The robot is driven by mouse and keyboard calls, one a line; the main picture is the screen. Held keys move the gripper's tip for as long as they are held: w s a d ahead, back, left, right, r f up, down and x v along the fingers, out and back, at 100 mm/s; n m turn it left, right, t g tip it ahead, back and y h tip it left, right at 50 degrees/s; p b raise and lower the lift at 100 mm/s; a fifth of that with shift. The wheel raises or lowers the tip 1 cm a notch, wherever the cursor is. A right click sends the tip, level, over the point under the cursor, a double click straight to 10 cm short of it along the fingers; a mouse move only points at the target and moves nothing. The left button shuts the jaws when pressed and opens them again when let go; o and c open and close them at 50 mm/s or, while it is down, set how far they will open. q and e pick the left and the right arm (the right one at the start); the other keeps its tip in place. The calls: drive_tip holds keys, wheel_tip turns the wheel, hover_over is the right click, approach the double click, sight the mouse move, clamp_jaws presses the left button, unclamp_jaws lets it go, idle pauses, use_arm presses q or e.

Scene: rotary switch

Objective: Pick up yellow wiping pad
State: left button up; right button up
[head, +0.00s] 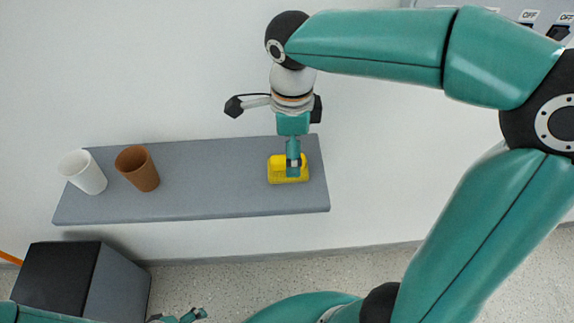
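The yellow wiping pad (275,172) lies near the right end of a grey shelf (225,190). My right gripper (293,170) comes down from above onto the pad, and its teal fingers cover part of the pad's middle. I see the fingers edge-on, so I cannot tell whether they are open or shut on it. The pad appears to rest on the shelf. My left gripper (196,315) shows only in part at the bottom edge, well below the shelf and away from the pad. Its opening is not clear.
A white cup (84,173) and a brown cup (138,169) stand at the shelf's left end. The shelf between the brown cup and pad is clear. A dark box (62,282) stands at the lower left. Panels marked OFF (528,16) are at the top right.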

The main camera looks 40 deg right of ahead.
drive_tip(key=shift+w+f+p, duration=0.2)
drive_tip(key=shift+f, duration=1.25)
drive_tip(key=shift+w+f+p, duration=0.2)
drive_tip(key=shift+f, duration=1.25)
drive_tip(key=shift+c, duration=0.2)
drive_tip(key=c, duration=1.2)
wheel_tip(320, 180, up, 20)
drive_tip(key=p, duration=0.1)
